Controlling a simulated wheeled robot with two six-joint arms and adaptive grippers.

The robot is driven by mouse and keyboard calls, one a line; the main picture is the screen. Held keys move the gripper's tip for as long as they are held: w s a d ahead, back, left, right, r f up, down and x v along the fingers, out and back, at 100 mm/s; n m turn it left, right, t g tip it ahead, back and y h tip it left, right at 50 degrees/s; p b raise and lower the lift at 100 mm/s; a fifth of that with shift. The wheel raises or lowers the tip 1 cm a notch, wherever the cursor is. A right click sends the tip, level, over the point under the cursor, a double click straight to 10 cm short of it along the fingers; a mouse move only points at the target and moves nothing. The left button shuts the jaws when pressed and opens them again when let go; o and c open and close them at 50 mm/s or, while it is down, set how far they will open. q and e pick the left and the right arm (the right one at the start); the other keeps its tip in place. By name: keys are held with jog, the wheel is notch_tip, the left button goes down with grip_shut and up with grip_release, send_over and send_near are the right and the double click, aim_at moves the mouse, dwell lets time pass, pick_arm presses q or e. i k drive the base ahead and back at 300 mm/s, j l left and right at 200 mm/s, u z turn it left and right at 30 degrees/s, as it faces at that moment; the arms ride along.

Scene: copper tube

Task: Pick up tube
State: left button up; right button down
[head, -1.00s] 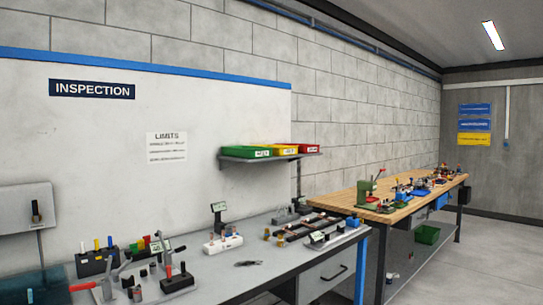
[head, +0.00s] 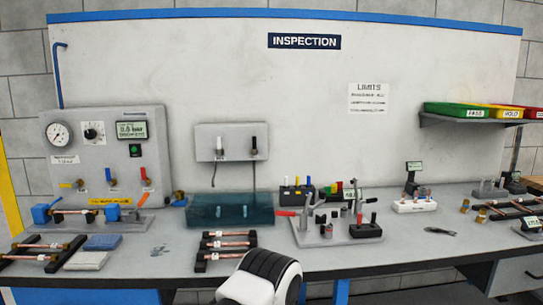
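Several copper tubes lie on the inspection bench in the head view. A few copper tubes (head: 226,244) rest side by side across a black rack (head: 202,257) at the front middle. More copper tubes (head: 40,246) lie across another black rack at the front left. One copper tube (head: 84,212) sits between blue blocks of the test fixture below the gauge panel. Tubes (head: 512,209) also show on a dark rack at the far right. Which tube the task means cannot be told. Neither gripper shows; only a white and black arm link of mine is at the bottom middle.
A gauge panel (head: 108,150) stands at the back left. A teal translucent tank (head: 230,210) is behind the middle rack. A clamp fixture (head: 335,222) stands to its right. Blue and white cloths (head: 103,242) lie beside the left rack. The grey benchtop (head: 420,247) is clear at front right.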

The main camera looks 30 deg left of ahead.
aim_at(95, 212)
jog(key=k+j+u, duration=0.1)
jog(key=j, duration=0.65)
jog(key=k+j+u, duration=0.1)
jog(key=j, duration=0.65)
jog(key=k+j, duration=0.1)
jog(key=j, duration=0.65)
jog(key=l+u, duration=0.05)
